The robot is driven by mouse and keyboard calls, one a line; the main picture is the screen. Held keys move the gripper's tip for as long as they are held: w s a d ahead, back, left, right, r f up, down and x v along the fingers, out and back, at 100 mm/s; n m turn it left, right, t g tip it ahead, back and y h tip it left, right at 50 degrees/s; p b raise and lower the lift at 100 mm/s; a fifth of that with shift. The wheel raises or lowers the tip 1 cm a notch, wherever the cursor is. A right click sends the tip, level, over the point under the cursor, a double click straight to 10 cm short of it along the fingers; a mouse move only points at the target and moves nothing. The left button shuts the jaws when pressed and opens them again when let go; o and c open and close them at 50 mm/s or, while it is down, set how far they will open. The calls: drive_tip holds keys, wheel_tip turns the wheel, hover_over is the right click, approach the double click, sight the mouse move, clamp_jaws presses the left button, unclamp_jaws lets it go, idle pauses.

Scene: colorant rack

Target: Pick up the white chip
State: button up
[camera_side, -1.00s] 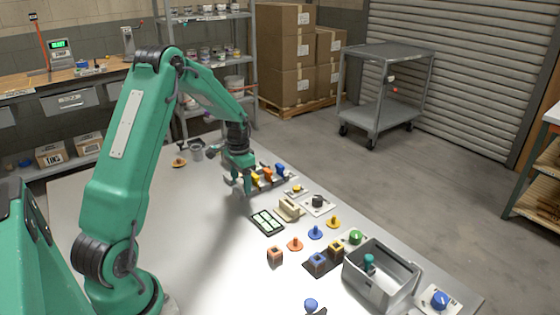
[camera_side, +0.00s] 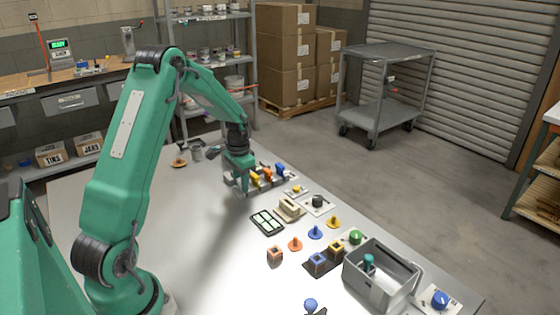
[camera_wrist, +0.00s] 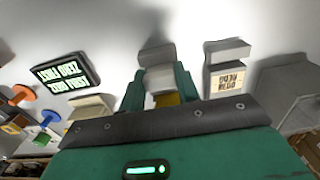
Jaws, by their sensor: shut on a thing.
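My gripper (camera_wrist: 160,88) is shut on a small pale block, which I take to be the white chip (camera_wrist: 160,77); it sits between the two green fingers in the wrist view. A bit of yellow shows below it, close to the gripper body. In the side view my gripper (camera_side: 240,187) is low over the far part of the table, beside the rack with yellow, orange and blue levers (camera_side: 268,174). The chip cannot be made out there. Whether it touches the table is unclear.
A dark-framed panel (camera_side: 267,222), a cream block (camera_side: 290,208), coloured pegs (camera_side: 315,232) and a grey bin (camera_side: 382,275) line the right side of the table. In the wrist view a labelled pale block (camera_wrist: 228,72) stands right of my gripper. The table's left-middle is clear.

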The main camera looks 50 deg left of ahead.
drive_tip(key=shift+r, duration=0.1)
drive_tip(key=shift+r, duration=0.85)
wheel_tip(320, 180, up, 2)
drive_tip(key=shift+r, duration=0.25)
drive_tip(key=d+r, duration=0.6)
drive_tip(key=d, duration=0.5)
drive_tip(key=shift+w+d+r, duration=0.15)
drive_tip(key=shift+d+r, duration=0.15)
drive_tip(key=shift+d, duration=0.05)
drive_tip(key=w+d, duration=0.3)
drive_tip(key=w, duration=0.3)
drive_tip(key=shift+w+d+f, duration=0.35)
drive_tip(key=shift+d, duration=0.05)
drive_tip(key=shift+f, duration=0.25)
drive_tip(key=shift+f, duration=2.65)
